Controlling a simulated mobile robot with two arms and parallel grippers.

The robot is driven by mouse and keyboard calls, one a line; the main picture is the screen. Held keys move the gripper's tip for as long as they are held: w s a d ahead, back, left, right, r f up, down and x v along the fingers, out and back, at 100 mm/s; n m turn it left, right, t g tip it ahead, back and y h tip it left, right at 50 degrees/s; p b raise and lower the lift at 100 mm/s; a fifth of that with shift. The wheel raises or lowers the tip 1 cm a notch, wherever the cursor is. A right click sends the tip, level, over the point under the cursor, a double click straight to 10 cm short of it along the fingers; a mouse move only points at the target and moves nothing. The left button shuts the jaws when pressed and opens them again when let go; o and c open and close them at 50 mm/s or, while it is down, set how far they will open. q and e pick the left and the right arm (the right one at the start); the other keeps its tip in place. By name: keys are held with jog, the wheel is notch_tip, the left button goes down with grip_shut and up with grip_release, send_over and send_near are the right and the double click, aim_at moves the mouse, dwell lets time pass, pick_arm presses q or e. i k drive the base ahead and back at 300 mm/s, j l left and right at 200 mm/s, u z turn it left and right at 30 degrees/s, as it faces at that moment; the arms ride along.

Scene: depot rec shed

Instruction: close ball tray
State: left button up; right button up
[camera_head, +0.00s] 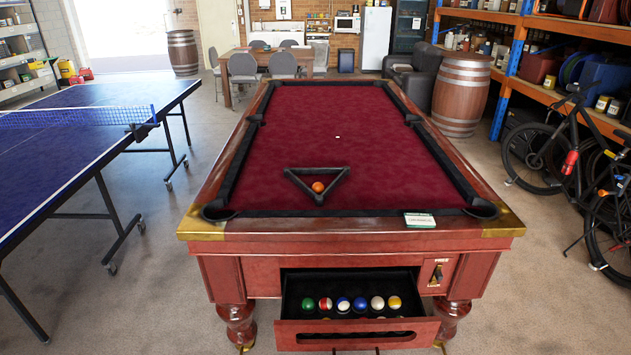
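The ball tray (357,333) is a red wooden drawer at the near end of the pool table (345,238). It is pulled out, with its dark inside showing. Several balls lie in it, among them a green ball (308,305), a blue ball (360,304) and a yellow ball (394,302). A second row of balls is mostly hidden behind the drawer front, which has a dark slot for a handle.
A black triangle rack (301,171) and an orange ball (318,187) lie on the red cloth. A blue table tennis table (75,130) stands at left, bicycles (570,165) and orange shelving at right. Bare floor (150,310) lies on both sides of the pool table.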

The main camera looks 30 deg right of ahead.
aim_at(344, 331)
jog(key=z, duration=1.5)
